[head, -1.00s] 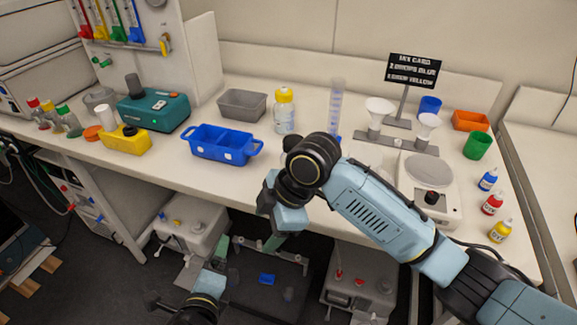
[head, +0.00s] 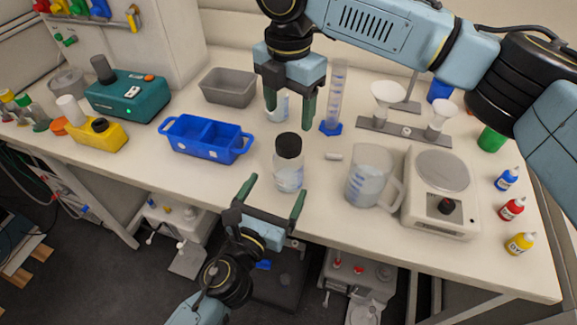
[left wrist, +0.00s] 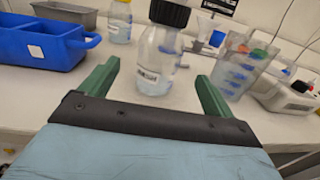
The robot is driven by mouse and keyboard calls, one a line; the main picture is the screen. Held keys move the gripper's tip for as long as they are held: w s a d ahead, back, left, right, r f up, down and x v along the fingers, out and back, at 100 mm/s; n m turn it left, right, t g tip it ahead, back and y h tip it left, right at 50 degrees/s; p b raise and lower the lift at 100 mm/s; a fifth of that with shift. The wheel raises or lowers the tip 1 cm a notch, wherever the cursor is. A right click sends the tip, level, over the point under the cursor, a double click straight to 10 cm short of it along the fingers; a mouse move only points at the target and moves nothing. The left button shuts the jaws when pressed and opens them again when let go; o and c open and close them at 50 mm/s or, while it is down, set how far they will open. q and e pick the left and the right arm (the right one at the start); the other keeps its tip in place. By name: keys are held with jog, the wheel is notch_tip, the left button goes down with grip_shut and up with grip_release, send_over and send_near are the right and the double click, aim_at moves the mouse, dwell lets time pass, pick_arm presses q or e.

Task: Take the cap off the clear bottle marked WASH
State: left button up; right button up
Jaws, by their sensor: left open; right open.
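A clear bottle with a black cap (head: 288,147) stands upright near the bench's front edge; its body (head: 289,177) holds clear liquid. A second clear bottle (head: 281,104) stands farther back, its top hidden by my right gripper; its yellow cap shows in the left wrist view (left wrist: 122,2). My right gripper (head: 288,117) is open above the bench, in front of the rear bottle.
A blue two-part tray (head: 205,153) and grey bin (head: 228,100) stand left of the bottles. A measuring cylinder (head: 337,95), a small white rod (head: 333,156), a jug (head: 370,175) and a balance (head: 440,215) stand right. Dropper bottles (head: 512,208) line the right edge.

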aim_at(291, 159)
pick_arm(q)
jog(key=x, duration=0.9)
jog(key=shift+w, duration=0.3)
pick_arm(e)
jog(key=shift+w, duration=0.1)
